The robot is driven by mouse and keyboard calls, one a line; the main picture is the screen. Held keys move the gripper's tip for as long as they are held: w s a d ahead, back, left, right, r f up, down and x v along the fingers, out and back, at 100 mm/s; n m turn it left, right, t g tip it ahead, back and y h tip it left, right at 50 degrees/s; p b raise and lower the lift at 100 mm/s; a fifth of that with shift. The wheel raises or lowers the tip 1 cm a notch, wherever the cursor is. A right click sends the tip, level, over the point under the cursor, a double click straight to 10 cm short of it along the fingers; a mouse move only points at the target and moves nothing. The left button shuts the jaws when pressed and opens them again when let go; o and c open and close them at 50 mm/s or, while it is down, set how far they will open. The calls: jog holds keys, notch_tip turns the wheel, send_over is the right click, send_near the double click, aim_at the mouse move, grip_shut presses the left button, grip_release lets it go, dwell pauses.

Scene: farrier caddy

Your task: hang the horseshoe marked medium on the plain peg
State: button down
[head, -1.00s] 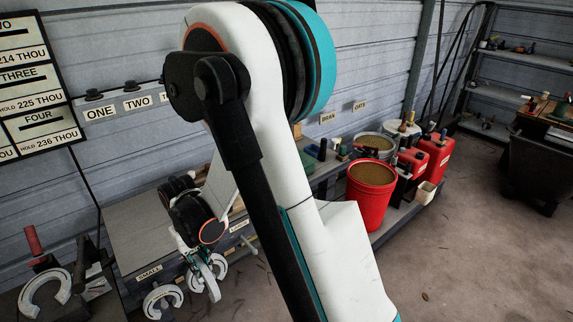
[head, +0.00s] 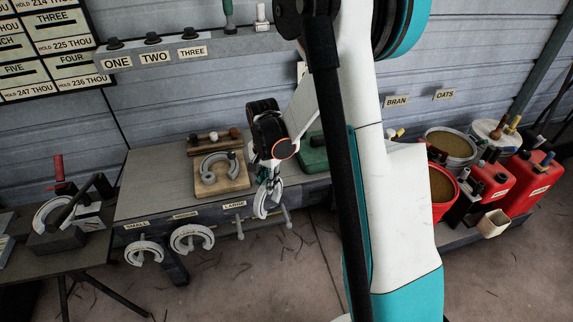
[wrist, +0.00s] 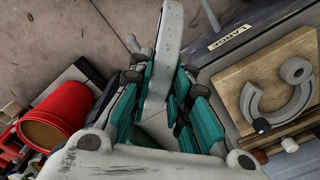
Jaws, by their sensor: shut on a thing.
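My gripper (head: 266,178) is shut on a grey horseshoe (head: 260,203) and holds it by its upper part, in front of the bench edge, right of the LARGE label. In the wrist view the shoe (wrist: 165,45) stands between the fingers (wrist: 160,88); no size mark is readable. A bare peg (head: 239,228) sticks out below the LARGE label (head: 234,204). Another peg (head: 286,216), with no label visible above it, is just right of the held shoe. Horseshoes hang below the SMALL label (head: 144,251) and the middle label (head: 191,238), whose text is blurred.
On the bench (head: 150,185) a wooden board (head: 232,185) carries another horseshoe (head: 214,168). A green box (head: 312,155) is behind my gripper. A red bucket (head: 441,187) and red cans stand right. My arm hides the middle right. Floor before the pegs is clear.

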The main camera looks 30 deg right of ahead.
jog(key=d+r+m+p, duration=0.1)
jog(key=d+m, duration=0.5)
jog(key=m, duration=0.2)
jog(key=shift+w+d+r, duration=0.2)
jog(key=shift+w+d, duration=0.1)
jog(key=shift+d, duration=0.05)
jog(key=b, duration=0.7)
send_near(285, 213)
jog(key=shift+f, duration=3.3)
jog(key=c, duration=1.4)
grip_release()
